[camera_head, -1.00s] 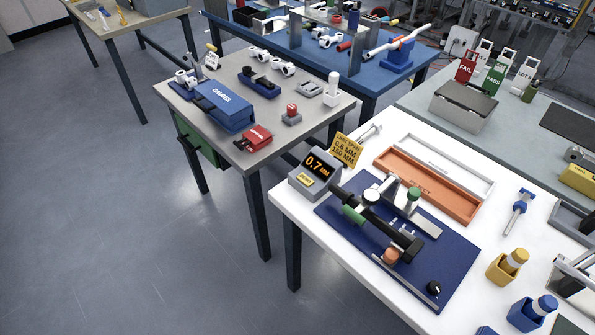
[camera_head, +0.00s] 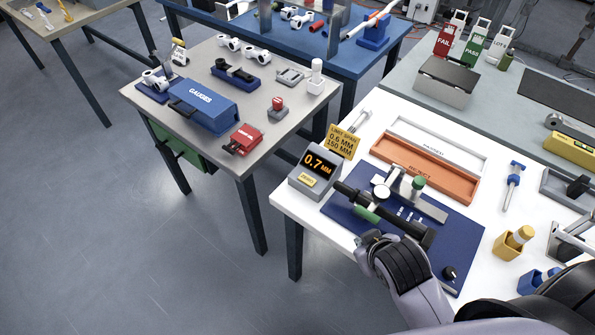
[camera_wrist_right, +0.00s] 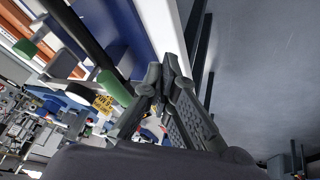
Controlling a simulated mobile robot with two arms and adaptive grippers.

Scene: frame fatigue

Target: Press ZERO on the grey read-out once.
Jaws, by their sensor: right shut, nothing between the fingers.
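The grey read-out (camera_head: 314,172) stands at the near left corner of the white table and shows 0.7 MM in orange. Its yellow ZERO button (camera_head: 307,181) is on the lower front, uncovered. My right gripper (camera_head: 366,246) is at the table's front edge, to the right of and nearer than the read-out, apart from it. In the right wrist view its fingers (camera_wrist_right: 165,76) are together with nothing between them. I cannot make out the read-out in that view. My left gripper is out of view.
A blue base (camera_head: 465,245) carries a dark bar with a green grip (camera_head: 367,213), close to my right gripper. A yellow limit card (camera_head: 343,141) stands behind the read-out. An orange reject tray (camera_head: 425,180) lies behind. Open floor lies left of the table.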

